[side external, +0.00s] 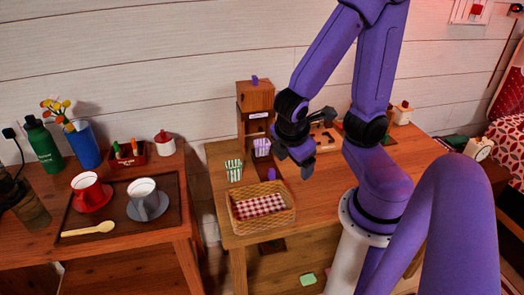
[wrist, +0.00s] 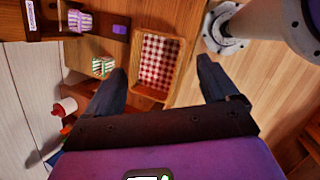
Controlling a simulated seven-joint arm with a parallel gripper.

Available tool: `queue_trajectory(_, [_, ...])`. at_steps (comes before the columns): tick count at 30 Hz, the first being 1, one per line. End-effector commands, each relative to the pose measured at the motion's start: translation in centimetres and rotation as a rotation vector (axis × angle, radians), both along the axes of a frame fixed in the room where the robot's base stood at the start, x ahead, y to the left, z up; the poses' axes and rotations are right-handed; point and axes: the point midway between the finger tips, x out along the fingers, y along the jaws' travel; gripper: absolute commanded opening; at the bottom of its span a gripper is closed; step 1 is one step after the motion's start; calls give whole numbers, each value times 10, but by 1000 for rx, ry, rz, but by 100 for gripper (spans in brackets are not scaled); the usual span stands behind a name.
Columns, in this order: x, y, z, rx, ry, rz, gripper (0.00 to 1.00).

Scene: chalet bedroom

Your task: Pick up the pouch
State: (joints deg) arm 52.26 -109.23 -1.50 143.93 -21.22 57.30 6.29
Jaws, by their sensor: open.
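Two small striped items could be the pouch; I cannot tell which. A green-and-white striped one (side external: 234,170) stands on the table behind the basket's left end, and it also shows in the wrist view (wrist: 103,67). A purple-and-white striped one (side external: 262,147) sits by the wooden stand, and it also shows at the upper left of the wrist view (wrist: 80,21). My gripper (side external: 294,164) is open and empty, in the air above the table. In the wrist view its fingers (wrist: 162,66) are apart, with the basket showing between them and the green striped item left of them.
A wicker basket (side external: 236,226) with a red-checked cloth (side external: 258,205) stands near the table's front edge. A wooden stand (side external: 254,96) rises at the back, with a small purple block (side external: 271,174) in front. A separate left table holds a tray (side external: 117,214) with cups.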

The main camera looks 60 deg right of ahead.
Motion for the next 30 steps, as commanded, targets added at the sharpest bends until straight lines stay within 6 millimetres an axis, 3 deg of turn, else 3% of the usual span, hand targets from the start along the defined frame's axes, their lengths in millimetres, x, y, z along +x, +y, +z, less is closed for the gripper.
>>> queue_trajectory(6, [39, -60, -14, -382, -23, 96, 87])
queue_trajectory(12, [73, -99, -23, -663, -22, 249, 87])
queue_trajectory(17, [98, -121, -38, -828, -4, 412, 87])
queue_trajectory(22, [117, -136, -65, -928, 25, 616, 87])
queue_trajectory(30, [124, -146, -122, -925, 74, 901, 87])
